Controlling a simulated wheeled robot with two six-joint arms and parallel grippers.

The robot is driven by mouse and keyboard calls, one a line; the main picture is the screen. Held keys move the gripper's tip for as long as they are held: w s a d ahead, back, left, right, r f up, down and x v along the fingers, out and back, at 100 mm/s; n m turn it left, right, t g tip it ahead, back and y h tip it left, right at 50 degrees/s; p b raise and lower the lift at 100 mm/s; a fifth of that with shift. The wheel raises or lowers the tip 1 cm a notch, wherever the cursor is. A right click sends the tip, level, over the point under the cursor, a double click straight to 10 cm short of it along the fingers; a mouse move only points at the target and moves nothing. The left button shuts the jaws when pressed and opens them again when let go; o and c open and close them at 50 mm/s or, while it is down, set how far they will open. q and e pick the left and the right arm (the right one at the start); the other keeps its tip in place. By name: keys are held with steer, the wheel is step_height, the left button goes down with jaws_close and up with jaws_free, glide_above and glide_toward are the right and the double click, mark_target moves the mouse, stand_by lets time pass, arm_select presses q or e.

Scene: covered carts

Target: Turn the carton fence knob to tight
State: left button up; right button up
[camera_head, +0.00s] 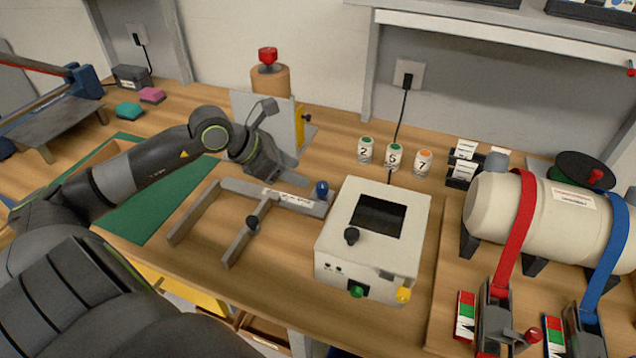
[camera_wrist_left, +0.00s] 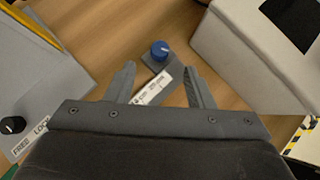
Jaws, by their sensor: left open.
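A grey fence frame (camera_head: 236,188) lies on the wooden bench, with a small white label on its bar; the print is too small to read. A blue knob (camera_head: 321,188) stands upright at the bar's right end. A black knob (camera_head: 252,222) sits on the frame's middle arm. My left gripper (camera_head: 292,172) is just left of the blue knob, above the bar. In the left wrist view the blue knob (camera_wrist_left: 160,50) shows just beyond my open fingertips (camera_wrist_left: 160,72), with nothing held. The knob's setting cannot be read. My right gripper is not in view.
A white box (camera_head: 372,235) with a dark window stands close right of the blue knob. A grey upright plate (camera_head: 285,125) stands behind; its knob (camera_wrist_left: 12,125) has a FREE/LOCK label. Numbered jars (camera_head: 394,157) and a strapped tank (camera_head: 540,215) are right.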

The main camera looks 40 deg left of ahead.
mark_target(320, 184)
arm_select(q)
steer(key=x, duration=0.6)
steer(key=shift+p+x, duration=0.3)
steer(key=shift+x, duration=0.8)
steer(key=shift+c, duration=0.5)
steer(key=c, duration=0.9)
steer(key=shift+f+b, duration=0.2)
steer(key=shift+b, duration=0.3)
steer(key=shift+m+g+h+b, duration=0.3)
steer(key=shift+m+h+b, duration=0.1)
steer(key=shift+m+b, duration=0.3)
steer(key=shift+r, duration=0.2)
